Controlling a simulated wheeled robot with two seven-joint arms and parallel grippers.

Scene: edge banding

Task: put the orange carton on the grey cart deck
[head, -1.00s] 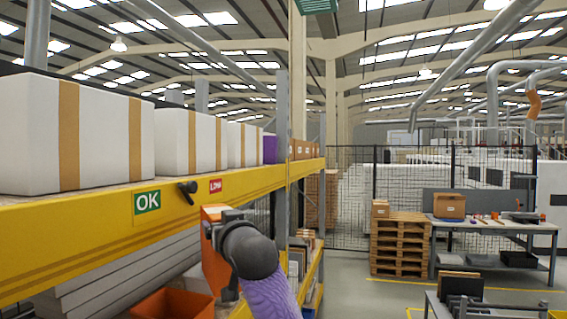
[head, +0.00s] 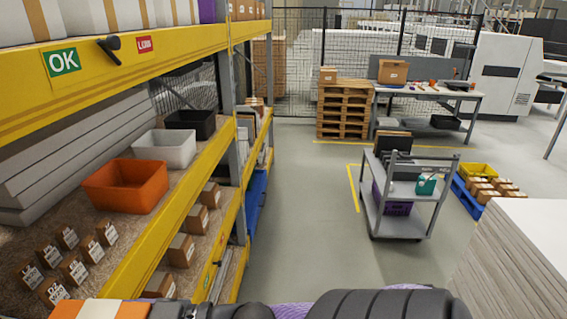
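The orange carton (head: 85,310), with a white band, is at the bottom edge at left, partly cut off by the frame. My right gripper (head: 170,310) is at its right side and appears shut on it; the fingertips are mostly hidden. My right arm runs along the bottom edge toward the right. My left gripper is not in view. The grey cart (head: 398,228) stands on the floor at centre right, well away from the carton. Its upper deck holds upright dark and brown panels (head: 393,145) and a teal item (head: 426,184); a purple crate (head: 392,200) sits on the lower deck.
A yellow rack (head: 190,185) fills the left, with an orange bin (head: 127,185), white bin (head: 164,148), black bin (head: 190,124) and small boxes. A panel stack (head: 515,250) stands at right. Grey floor (head: 310,220) is open between rack and cart.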

